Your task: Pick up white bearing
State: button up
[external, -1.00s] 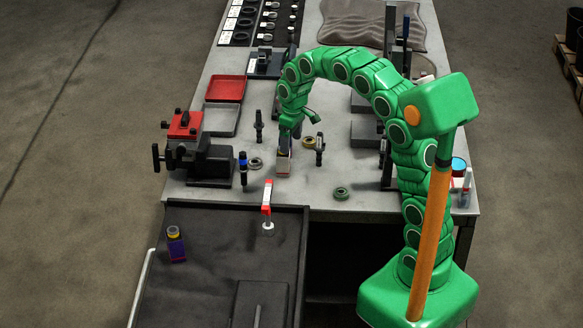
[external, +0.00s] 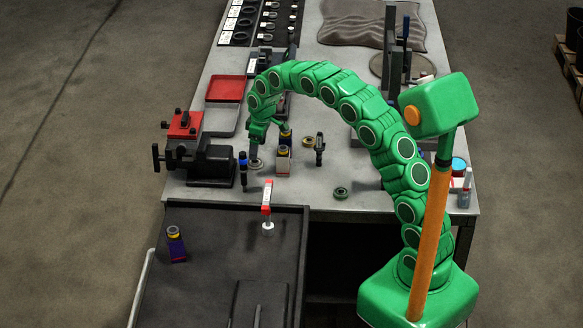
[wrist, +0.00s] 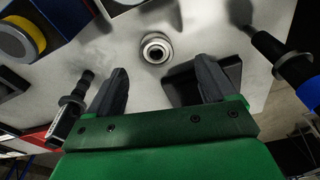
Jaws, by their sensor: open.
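The white bearing (wrist: 156,48), a small pale ring with a dark center, lies flat on the grey bench in the wrist view. It sits just beyond and between the tips of my gripper (wrist: 160,68). The jaws are apart and empty, with bare bench showing between them. In the external view the bearing (external: 255,164) shows at the left middle of the bench. My gripper (external: 256,150) points down right above it and partly hides it. The exact height between them is hard to tell.
A black tool with a blue band (external: 243,170) stands close left of my gripper.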

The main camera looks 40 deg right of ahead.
aim_at(257, 164)
jog(key=shift+w+a+f, duration=0.1)
jog(key=shift+w+f, duration=0.1)
jog(key=shift+f, duration=0.85)
jog(key=shift+w+d+f, duration=0.1)
jog(key=shift+w+f, duration=0.15)
jog(key=shift+f, duration=0.85)
jog(key=shift+w+a+f, duration=0.1)
jog(key=shift+w+f, duration=0.1)
jog(key=shift+f, duration=0.85)
jog(key=c, duration=1.3)
jog(key=shift+o, duration=0.2)
jog(key=shift+r, duration=0.15)
